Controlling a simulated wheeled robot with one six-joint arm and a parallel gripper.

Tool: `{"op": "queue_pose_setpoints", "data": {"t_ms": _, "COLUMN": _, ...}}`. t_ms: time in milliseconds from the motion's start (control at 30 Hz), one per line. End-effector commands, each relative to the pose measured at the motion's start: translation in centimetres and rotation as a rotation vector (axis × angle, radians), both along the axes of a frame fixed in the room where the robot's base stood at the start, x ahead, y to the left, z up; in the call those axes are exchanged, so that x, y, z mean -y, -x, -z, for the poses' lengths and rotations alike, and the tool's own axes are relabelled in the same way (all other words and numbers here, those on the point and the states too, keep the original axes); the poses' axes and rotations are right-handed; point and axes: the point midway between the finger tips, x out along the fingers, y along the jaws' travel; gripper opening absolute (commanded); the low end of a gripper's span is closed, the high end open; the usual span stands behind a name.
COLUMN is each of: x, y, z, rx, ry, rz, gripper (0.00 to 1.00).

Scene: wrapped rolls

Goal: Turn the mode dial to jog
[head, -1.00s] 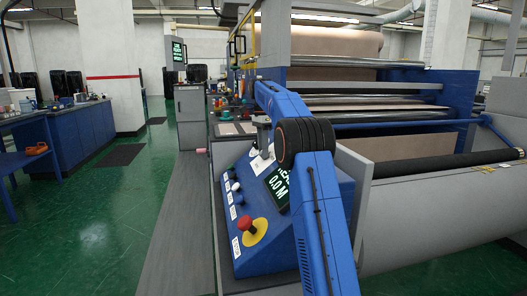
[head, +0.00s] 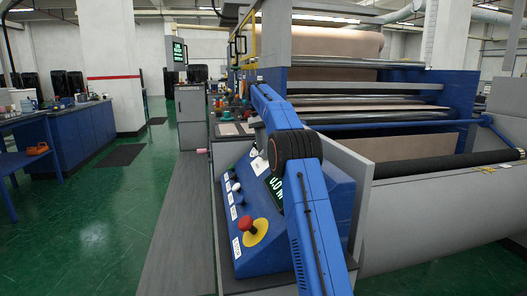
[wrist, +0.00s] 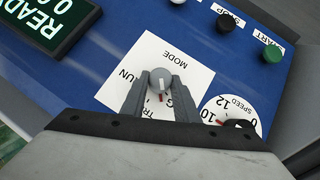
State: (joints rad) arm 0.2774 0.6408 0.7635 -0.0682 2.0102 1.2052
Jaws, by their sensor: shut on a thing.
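The mode dial (wrist: 160,76) is a small grey knob with a white line, on a white plate (wrist: 185,62) marked MODE on the sloping blue panel. In the wrist view the plate's lettering is upside down; RUN shows to the left, and the lower labels are partly covered by the fingers. A small red mark shows just below the knob. My gripper (wrist: 160,88) is shut on the dial, one finger on each side. In the head view my arm hides the dial and most of the gripper.
The speed dial (wrist: 236,124) is close by on the right. Black STOP (wrist: 225,23) and green START (wrist: 271,54) buttons lie beyond. A READY display (wrist: 42,22) is at upper left. A red emergency button (head: 248,225) is low on the console (head: 283,252).

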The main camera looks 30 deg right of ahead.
Motion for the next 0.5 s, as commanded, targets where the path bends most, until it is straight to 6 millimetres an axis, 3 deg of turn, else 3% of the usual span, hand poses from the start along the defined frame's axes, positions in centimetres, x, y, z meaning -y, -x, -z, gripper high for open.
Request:
{"op": "queue_pose_setpoints", "data": {"t_ms": 33, "x": -0.01, "y": -0.01, "z": 0.04, "rx": -0.001, "ry": -0.001, "rz": -0.001, "gripper": 0.3}}
{"op": "queue_pose_setpoints", "data": {"t_ms": 100, "x": -0.01, "y": -0.01, "z": 0.04, "rx": -0.001, "ry": -0.001, "rz": -0.001, "gripper": 0.46}}
{"op": "queue_pose_setpoints", "data": {"t_ms": 500, "x": 0.0, "y": 0.07, "z": 0.01, "rx": 0.009, "ry": 0.002, "rz": 0.013, "gripper": 0.46}}
